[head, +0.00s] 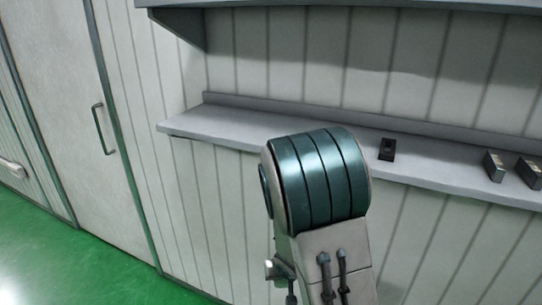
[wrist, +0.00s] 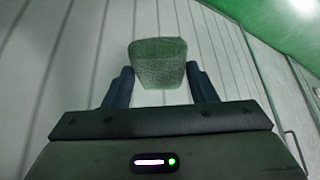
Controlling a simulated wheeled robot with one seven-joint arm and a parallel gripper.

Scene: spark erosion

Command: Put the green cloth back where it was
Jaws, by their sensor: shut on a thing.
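The green cloth (wrist: 158,62) shows in the wrist view as a pale green, textured, block-like bundle. It sits between the two dark fingers of my gripper (wrist: 160,84), which is shut on it. White panelled wall lies behind the cloth in that view, and nothing is seen touching it from below. In the head view my arm stands in front of the shelf, and the gripper and cloth are hidden or out of view there.
A grey wall shelf (head: 230,124) runs across the head view. A small black block (head: 387,149) and metal blocks (head: 494,166) stand on its right part; its left part is bare. An upper shelf (head: 340,4) hangs above. A door (head: 70,120) with a handle is at left.

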